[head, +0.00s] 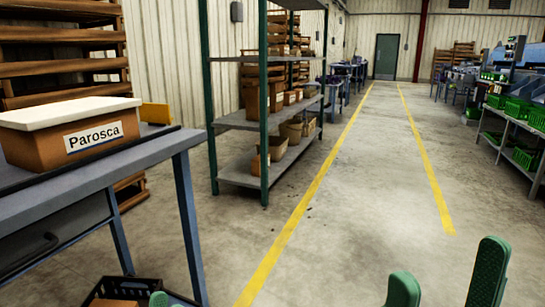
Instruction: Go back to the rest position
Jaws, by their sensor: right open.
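My right gripper (446,272) shows at the bottom right, with two green fingers set wide apart. It is open, with only bare floor visible between the fingers. A small green tip (158,299) at the bottom edge, left of centre, looks like part of my left gripper. The rest of that gripper is out of the picture, so its opening cannot be told. It shows beside a black crate.
A blue-grey table (150,150) at left bears a brown box (70,140) labelled Parosca. A black crate (125,287) is low beside it. A green-posted shelf (265,120) stands behind. Green bins (517,110) line the right. The aisle (365,170) between yellow lines is clear.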

